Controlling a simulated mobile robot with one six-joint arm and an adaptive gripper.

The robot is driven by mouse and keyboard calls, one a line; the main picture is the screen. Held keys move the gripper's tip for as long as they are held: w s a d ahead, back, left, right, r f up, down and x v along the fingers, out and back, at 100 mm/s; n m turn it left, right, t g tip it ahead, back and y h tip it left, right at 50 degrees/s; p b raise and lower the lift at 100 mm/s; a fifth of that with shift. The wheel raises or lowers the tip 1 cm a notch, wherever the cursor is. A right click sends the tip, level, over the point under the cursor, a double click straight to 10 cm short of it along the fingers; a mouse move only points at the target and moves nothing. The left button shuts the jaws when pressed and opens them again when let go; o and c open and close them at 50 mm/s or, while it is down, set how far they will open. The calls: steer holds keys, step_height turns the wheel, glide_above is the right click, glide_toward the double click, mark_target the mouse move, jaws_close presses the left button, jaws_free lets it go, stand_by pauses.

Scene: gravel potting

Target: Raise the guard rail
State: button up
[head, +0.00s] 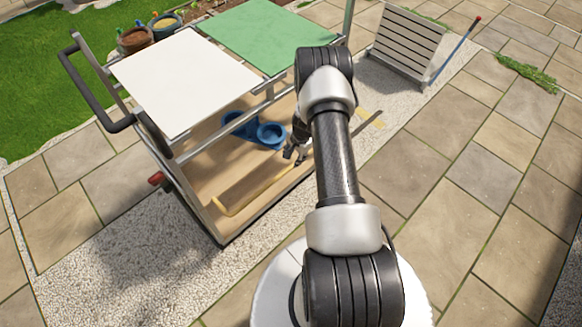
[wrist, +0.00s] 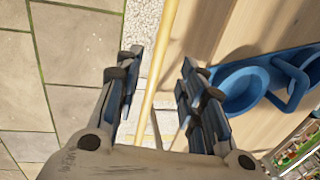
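The yellow guard rail (head: 262,192) runs low along the near long edge of the cart's wooden deck (head: 228,172). In the wrist view the rail (wrist: 157,65) shows as a pale yellow bar running lengthwise between my two fingers. My gripper (head: 295,154) is low by the right part of the rail in the head view. In the wrist view my gripper (wrist: 158,82) is open, with a finger on each side of the bar and visible gaps. I cannot tell whether the fingertips reach down to the rail's height.
A blue bowl (head: 270,134) stands on the deck close behind my gripper. A white panel (head: 183,80) and a green panel (head: 262,35) sit above the deck. A black push handle (head: 90,105) is at the left.

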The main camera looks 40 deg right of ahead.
mark_target(291, 166)
steer(key=f, duration=0.2)
steer(key=w+f+b, duration=0.1)
steer(key=f, duration=0.2)
steer(key=f+b, duration=0.1)
steer(key=f, duration=0.2)
steer(key=shift+w+a, duration=0.15)
steer(key=shift+w, duration=0.15)
jaws_close()
stand_by(0.3)
